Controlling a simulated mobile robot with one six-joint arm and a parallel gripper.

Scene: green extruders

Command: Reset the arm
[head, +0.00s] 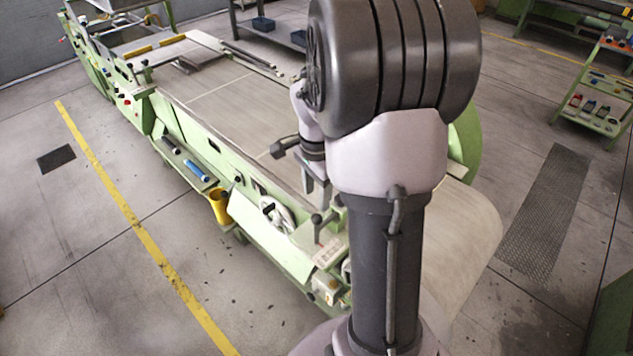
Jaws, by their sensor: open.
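My arm fills the middle right of the head view, with a dark upright link, a pale joint and a large dark rounded housing on top. My gripper (317,183) shows just left of the pale joint, pointing down over the near end of the green machine (215,155). The gripper is open, and nothing shows between its fingers. Part of my wrist and gripper is hidden behind the arm's own links. I cannot tell how far the gripper is above the machine.
The long green machine with its flat belt (215,95) runs from the near middle to the far left. A yellow cup (219,207) hangs on its side. A green shelf cart (597,95) stands at the right. Floor with a yellow line (135,225) is open at left.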

